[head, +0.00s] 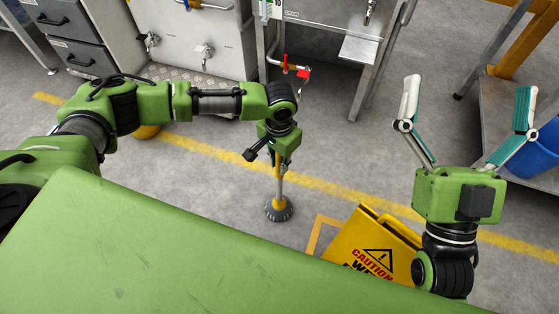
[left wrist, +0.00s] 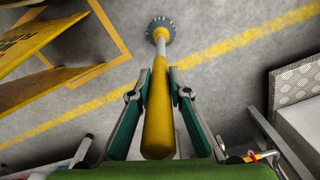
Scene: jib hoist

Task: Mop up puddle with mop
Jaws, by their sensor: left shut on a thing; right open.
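My left gripper (head: 280,160) is shut on the yellow handle of the mop (left wrist: 158,105). In the left wrist view the handle lies between the two fingers and runs away to a round dark-grey head. In the head view the mop's head (head: 279,209) is low over the grey floor below the gripper; I cannot tell whether it touches. My right gripper (head: 468,92) is wide open and empty at the right. I cannot make out a puddle in either view.
A yellow caution sign (head: 375,245) stands beside a yellow floor outline, right of the mop. Steel cabinets and a sink with red-handled valves (head: 293,67) stand at the back. A blue bucket (head: 535,155) is at far right. Bare floor surrounds the mop's head.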

